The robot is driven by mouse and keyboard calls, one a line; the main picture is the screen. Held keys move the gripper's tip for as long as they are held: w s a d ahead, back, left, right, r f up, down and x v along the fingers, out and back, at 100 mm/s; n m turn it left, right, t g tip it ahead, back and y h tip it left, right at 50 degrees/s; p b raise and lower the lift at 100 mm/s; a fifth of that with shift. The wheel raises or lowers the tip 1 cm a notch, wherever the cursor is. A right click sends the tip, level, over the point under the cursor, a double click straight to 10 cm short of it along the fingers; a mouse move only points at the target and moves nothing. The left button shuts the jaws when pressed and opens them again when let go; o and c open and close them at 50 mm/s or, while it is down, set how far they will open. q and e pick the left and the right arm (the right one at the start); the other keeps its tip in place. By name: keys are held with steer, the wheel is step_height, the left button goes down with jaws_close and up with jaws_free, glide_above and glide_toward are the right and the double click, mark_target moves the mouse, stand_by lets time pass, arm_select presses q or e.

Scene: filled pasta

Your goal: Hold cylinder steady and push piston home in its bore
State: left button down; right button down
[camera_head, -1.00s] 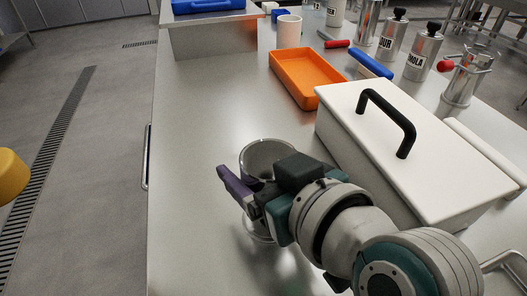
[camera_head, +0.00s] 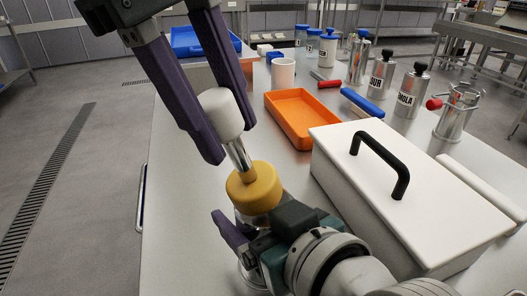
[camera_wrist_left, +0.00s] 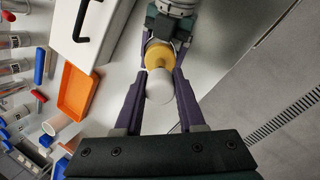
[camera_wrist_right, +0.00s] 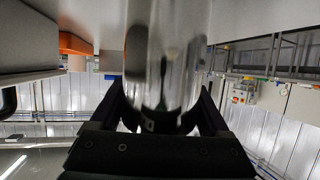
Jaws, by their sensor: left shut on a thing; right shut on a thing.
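The piston has a white handle (camera_head: 222,114), a thin metal rod and a yellow head (camera_head: 253,187). My left gripper (camera_head: 233,142) is shut on the white handle from above, and the left wrist view also shows the handle (camera_wrist_left: 159,87) between the fingers. The shiny cylinder (camera_wrist_right: 165,50) stands upright on the counter, with my right gripper (camera_wrist_right: 162,105) shut around it. In the head view the yellow head sits at the cylinder's mouth and hides the rim. I cannot tell whether it has entered the bore. The rod leans slightly.
A white lidded box (camera_head: 400,205) with a black handle stands right of the cylinder. An orange tray (camera_head: 302,117), a white cup (camera_head: 283,73) and several metal canisters are farther back on the counter (camera_head: 195,220). The counter's left edge is near.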

mark_target(266, 171)
arm_select(q)
steer(key=x, duration=0.4)
steer(key=shift+a+f, duration=0.15)
steer(key=shift+f, duration=0.9)
steer(key=shift+w+d+r+g+y, duration=0.1)
steer(key=shift+d+g+y, duration=0.05)
steer(key=shift+d+y, duration=0.3)
steer(key=shift+w+d+g+y, duration=0.15)
steer(key=shift+d+y, duration=0.2)
steer(key=shift+d, duration=0.15)
steer(key=shift+d+r+g+y, duration=0.1)
steer(key=shift+d+g+y, duration=0.3)
steer(key=shift+y, duration=0.3)
steer(key=shift+f, duration=0.75)
steer(key=c, duration=0.5)
jaws_free()
steer(key=shift+w, duration=0.1)
